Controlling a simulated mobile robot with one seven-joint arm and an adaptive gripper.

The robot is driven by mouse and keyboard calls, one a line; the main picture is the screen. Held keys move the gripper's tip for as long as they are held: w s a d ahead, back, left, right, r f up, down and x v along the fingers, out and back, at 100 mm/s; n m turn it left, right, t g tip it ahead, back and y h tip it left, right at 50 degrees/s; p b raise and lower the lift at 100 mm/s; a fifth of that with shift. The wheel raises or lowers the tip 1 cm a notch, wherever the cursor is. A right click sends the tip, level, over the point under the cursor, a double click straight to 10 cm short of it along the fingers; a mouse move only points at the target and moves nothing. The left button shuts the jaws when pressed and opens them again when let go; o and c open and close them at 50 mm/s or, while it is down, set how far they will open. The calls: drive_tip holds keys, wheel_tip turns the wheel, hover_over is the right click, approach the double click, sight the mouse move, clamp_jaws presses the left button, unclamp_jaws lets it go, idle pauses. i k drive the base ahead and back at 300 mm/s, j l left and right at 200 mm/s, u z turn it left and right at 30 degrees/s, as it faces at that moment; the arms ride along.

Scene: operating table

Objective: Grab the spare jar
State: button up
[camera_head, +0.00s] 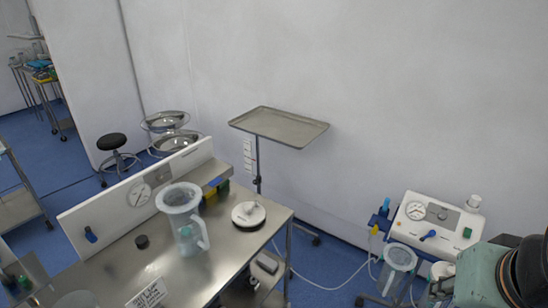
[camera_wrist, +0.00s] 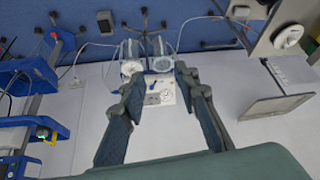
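A clear jar with a side handle (camera_head: 184,226) stands upright on the steel table (camera_head: 120,258), in front of a white gauge panel. I cannot tell for sure that it is the spare jar. A white round lid (camera_head: 248,214) lies apart, to its right; it also shows in the wrist view (camera_wrist: 288,37). Two more clear jars (camera_head: 398,266) are at the suction unit (camera_head: 432,222) on the right. My gripper (camera_wrist: 158,82) is open and empty in the wrist view, with the suction unit beyond its fingers. The head view shows only my arm, at lower right, far from the table jar.
A tray stand (camera_head: 280,128) is behind the table by the wall. A small dark knob-like piece (camera_head: 142,242) and a printed label (camera_head: 148,296) lie near the jar. A hose crosses the floor between table and suction unit.

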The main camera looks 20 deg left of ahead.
sight(180, 201)
drive_tip(key=u, duration=1.85)
drive_tip(key=i+l+u, duration=0.2)
drive_tip(key=i+l, duration=0.65)
drive_tip(key=l, duration=0.45)
drive_tip(key=i+j, duration=0.2)
drive_tip(key=i, duration=0.1)
